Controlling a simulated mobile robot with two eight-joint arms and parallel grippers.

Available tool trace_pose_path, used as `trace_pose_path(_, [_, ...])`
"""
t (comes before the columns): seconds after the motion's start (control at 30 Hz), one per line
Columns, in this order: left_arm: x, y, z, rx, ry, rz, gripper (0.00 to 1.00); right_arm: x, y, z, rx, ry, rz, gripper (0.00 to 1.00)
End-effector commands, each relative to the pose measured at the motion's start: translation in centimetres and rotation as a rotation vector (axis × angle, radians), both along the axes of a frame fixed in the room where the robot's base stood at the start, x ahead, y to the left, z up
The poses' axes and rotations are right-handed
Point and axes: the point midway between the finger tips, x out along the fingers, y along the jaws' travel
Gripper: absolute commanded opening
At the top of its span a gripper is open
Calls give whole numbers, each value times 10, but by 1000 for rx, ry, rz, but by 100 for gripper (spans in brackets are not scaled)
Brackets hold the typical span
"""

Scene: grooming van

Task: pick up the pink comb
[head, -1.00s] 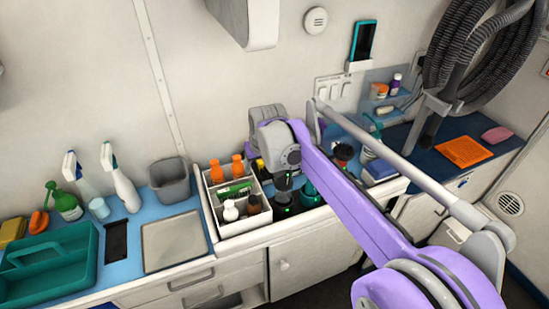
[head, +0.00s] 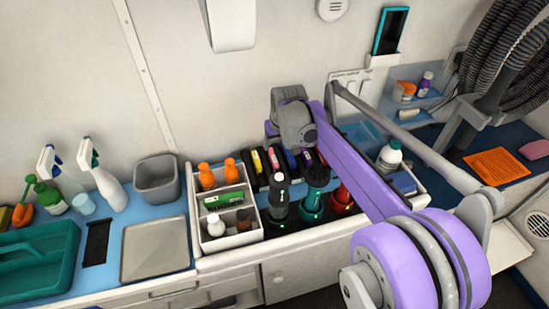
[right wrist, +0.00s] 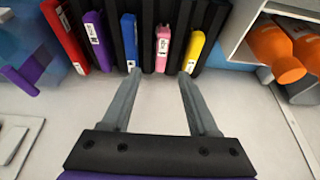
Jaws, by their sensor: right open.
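The pink comb (right wrist: 162,48) stands in a slot of a black rack, between a blue item and a yellow item, in the right wrist view. In the head view a small part of the pink comb (head: 273,158) shows below my right wrist. My right gripper (right wrist: 160,74) is open and empty. Its two fingertips are just short of the rack, one on each side of the pink comb's line. In the head view its fingers are mostly hidden by the wrist. My left gripper is in neither view.
The rack also holds blue (right wrist: 130,42), yellow (right wrist: 196,50), purple (right wrist: 98,42) and red (right wrist: 65,38) items close by. A white caddy with orange bottles (head: 206,175) stands to its left. Dark, teal (head: 314,190) and red clippers stand in front.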

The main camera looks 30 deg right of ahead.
Motion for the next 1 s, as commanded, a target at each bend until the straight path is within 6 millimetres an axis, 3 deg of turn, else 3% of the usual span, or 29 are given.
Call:
trace_pose_path(0.6, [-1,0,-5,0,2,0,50,23,-3,-70,0,0,0,60])
trace_pose_path(0.9, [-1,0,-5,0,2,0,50,25,-3,-75,0,0,0,60])
trace_pose_path(1.0, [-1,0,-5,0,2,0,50,25,-3,-75,0,0,0,44])
